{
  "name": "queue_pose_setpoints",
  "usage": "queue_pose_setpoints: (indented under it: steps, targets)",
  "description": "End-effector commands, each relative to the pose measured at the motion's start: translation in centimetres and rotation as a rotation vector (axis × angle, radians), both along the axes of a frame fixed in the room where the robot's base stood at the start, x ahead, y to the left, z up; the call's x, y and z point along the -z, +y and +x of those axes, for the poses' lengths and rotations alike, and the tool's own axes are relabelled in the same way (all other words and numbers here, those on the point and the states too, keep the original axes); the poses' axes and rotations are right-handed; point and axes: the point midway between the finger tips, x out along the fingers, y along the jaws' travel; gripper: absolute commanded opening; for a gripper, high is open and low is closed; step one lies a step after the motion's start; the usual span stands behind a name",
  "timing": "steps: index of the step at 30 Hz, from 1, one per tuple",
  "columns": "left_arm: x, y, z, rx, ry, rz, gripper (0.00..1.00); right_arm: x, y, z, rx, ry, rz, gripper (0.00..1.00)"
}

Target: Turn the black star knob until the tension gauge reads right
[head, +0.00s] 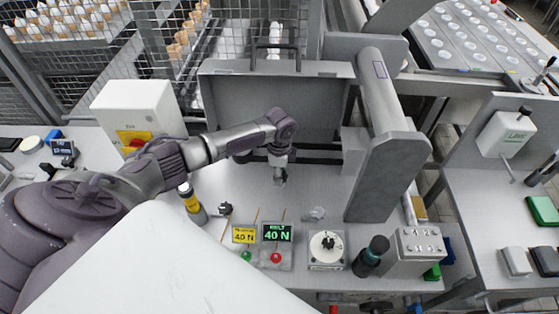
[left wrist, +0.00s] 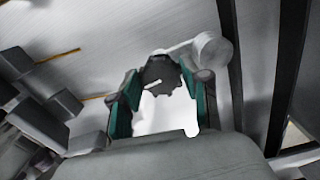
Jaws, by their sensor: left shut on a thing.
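My left gripper (head: 280,180) reaches down over the grey machine top in the middle of the head view. In the left wrist view its two teal-lined fingers (left wrist: 160,98) are shut on a black star knob (left wrist: 158,72) with a white mark. In the head view the gripper mostly hides this knob. The tension gauge (head: 277,233) has a green display reading BELT 40 N. A yellow plate (head: 244,235) left of it reads 40 N; its small upper word is blurred. My right gripper is not in view.
A small black knob (head: 225,208) stands left of the gauge. A white dial plate (head: 326,260) with a black knob and a dark cylinder (head: 371,256) stand to the right. A grey post (head: 385,175) rises right of the gripper. A raised panel (head: 225,105) stands behind.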

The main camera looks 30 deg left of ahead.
Motion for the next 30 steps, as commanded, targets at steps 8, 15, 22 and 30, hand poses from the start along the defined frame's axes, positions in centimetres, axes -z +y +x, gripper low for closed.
queue_pose_setpoints:
  steps: [8,15,22,30]
  targets:
    - [-0.11,-0.07,0.14,0.063,-0.003,-0.003,0.12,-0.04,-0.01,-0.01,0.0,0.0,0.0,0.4]
    - [-0.11,-0.08,0.16,0.072,-0.004,-0.002,0.12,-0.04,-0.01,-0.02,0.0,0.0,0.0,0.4]
    - [-0.12,-0.1,0.17,0.071,-0.005,-0.003,0.52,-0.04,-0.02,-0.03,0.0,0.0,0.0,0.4]
    - [-0.06,-0.06,0.08,0.071,-0.002,-0.001,0.72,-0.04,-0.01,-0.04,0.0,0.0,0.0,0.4]
